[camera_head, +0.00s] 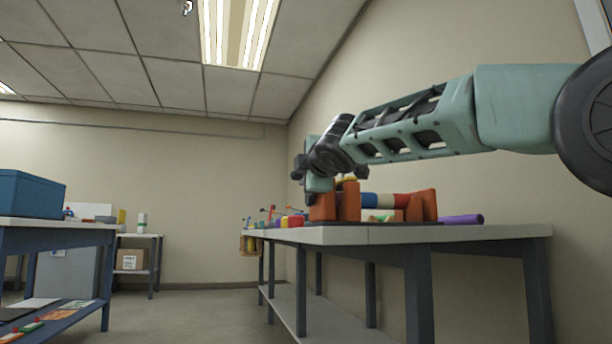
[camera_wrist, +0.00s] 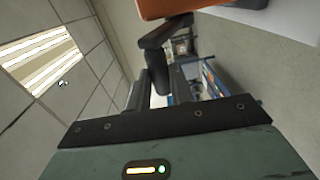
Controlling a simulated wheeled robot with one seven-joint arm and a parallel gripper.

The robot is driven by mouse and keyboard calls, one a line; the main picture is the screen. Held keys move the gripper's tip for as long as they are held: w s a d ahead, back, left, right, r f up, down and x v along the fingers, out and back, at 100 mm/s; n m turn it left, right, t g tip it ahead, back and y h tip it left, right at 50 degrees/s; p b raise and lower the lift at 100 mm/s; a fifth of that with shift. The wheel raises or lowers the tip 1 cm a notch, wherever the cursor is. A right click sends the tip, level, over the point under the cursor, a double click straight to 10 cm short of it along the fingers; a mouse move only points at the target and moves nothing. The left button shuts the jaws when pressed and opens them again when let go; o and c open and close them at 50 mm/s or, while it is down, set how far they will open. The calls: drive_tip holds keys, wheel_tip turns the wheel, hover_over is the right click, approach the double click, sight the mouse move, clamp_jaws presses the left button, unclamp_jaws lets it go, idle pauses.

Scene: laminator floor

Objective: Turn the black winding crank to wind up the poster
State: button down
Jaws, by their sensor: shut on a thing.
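An orange winding stand (camera_head: 350,202) sits on the long grey table at the right, with a red, white and blue roll (camera_head: 386,200) between its uprights. A pale sheet with green, perhaps the poster (camera_head: 380,215), shows below the roll. In the wrist view, the black crank (camera_wrist: 166,32) comes off the orange stand (camera_wrist: 172,7) at the top, and its dark grip hangs down from it. My gripper (camera_wrist: 160,84) is shut on that grip, one finger on each side. In the head view my gripper (camera_head: 318,186) is at the stand's left end and the crank cannot be made out.
The table (camera_head: 400,236) also bears a purple roll (camera_head: 461,219) at right and small coloured things farther back. A blue box (camera_head: 30,194) stands on another table at left. The floor between the tables is clear. The wall is close behind the stand.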

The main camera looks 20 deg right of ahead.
drive_tip(key=shift+w+f, duration=0.25)
drive_tip(key=shift+f, duration=0.85)
drive_tip(key=c, duration=1.3)
unclamp_jaws()
drive_tip(key=shift+s+r, duration=0.3)
drive_tip(key=shift+s, duration=2.65)
drive_tip(key=shift+s+r, duration=0.35)
drive_tip(key=shift+s, duration=2.6)
drive_tip(key=shift+s+r, duration=0.3)
drive_tip(key=shift+s, duration=2.65)
